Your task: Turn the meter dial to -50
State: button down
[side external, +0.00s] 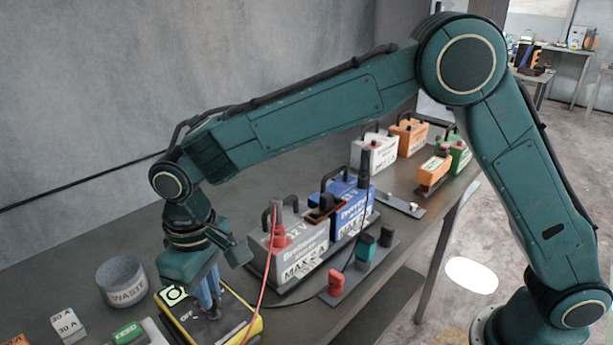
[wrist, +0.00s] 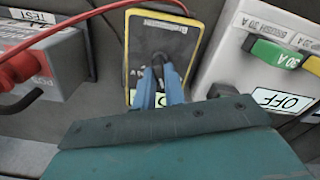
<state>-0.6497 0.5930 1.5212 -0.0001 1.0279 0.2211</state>
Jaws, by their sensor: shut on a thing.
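The yellow-edged meter with a dark face (side external: 243,322) lies on the bench at the front, below my gripper (side external: 212,308). It also shows in the wrist view (wrist: 140,38), with the blue fingers of my gripper (wrist: 162,70) reaching over its face. The fingers are shut on the dark dial (wrist: 158,59), which is mostly hidden between them. The exact dial setting cannot be read. A lit green display (side external: 175,295) shows at the meter's far left end in the side view.
A grey battery (side external: 285,252) and a blue battery (side external: 350,208) stand behind the meter. A red lead (side external: 272,268) runs down to it. A grey WASTE cup (side external: 122,281) stands left.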

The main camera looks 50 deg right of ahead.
jog(key=n, duration=0.5)
jog(key=shift+r, duration=0.1)
dwell(0.3)
jog(key=c, duration=1.5)
grip_release()
jog(key=shift+o, duration=0.2)
jog(key=shift+r, duration=0.1)
notch_tip(320, 180, up, 14)
jog(key=shift+f, duration=0.2)
